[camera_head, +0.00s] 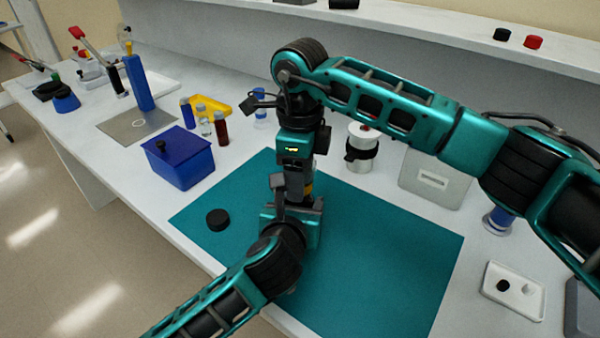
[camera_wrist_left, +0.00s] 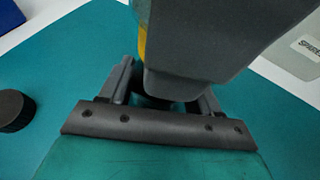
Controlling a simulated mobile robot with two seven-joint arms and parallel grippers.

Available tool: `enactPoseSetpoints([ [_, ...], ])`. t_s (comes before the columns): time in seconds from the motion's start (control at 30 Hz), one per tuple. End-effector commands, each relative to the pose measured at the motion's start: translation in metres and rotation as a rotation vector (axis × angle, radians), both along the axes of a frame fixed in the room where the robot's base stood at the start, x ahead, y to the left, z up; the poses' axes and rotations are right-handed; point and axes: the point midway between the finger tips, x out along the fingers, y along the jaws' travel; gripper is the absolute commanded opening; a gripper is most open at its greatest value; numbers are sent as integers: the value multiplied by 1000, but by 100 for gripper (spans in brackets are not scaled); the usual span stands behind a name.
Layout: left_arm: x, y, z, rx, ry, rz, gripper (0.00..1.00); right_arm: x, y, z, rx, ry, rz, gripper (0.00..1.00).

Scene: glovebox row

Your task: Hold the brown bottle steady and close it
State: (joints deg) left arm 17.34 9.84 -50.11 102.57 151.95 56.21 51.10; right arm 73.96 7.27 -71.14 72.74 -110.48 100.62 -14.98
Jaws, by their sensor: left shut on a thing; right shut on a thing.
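My left gripper (camera_head: 297,203) comes in low from the left over the teal mat and is shut on the brown bottle. Only an amber-yellow strip of the bottle (camera_head: 308,188) shows between the grippers; the strip also shows in the left wrist view (camera_wrist_left: 142,45). My right gripper (camera_head: 298,172) points down directly above the left one, over the bottle. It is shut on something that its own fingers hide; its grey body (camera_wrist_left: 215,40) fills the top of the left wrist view. A black round cap (camera_head: 217,219) lies on the mat to the left, apart from both grippers; it also shows in that view (camera_wrist_left: 12,110).
The teal mat (camera_head: 400,265) is clear at front right. A blue bin (camera_head: 180,165) and small vials (camera_head: 221,128) stand at left. A white jar (camera_head: 360,150) and a grey panel (camera_head: 433,180) stand behind. A white tray (camera_head: 525,303) with a black piece lies at right.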

Motion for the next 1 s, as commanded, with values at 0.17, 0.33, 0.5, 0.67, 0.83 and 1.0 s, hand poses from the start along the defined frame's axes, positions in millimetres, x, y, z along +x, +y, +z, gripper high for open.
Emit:
enactPoseSetpoints([
  [0.17,0,0,0,1,1,1,0,0,0,0,0,-1,-191,21],
  [0.33,0,0,0,1,1,1,0,0,0,0,1,0,-447,21],
  [0.5,0,0,0,1,1,1,0,0,0,0,1,0,-445,59],
  [0.67,0,0,0,0,1,0,0,0,0,0,1,0,-443,74],
  [0.83,0,0,0,0,1,0,0,-1,1,0,1,1,-442,83],
  [1.0,0,0,0,0,1,0,0,-1,1,0,1,3,-440,83],
])
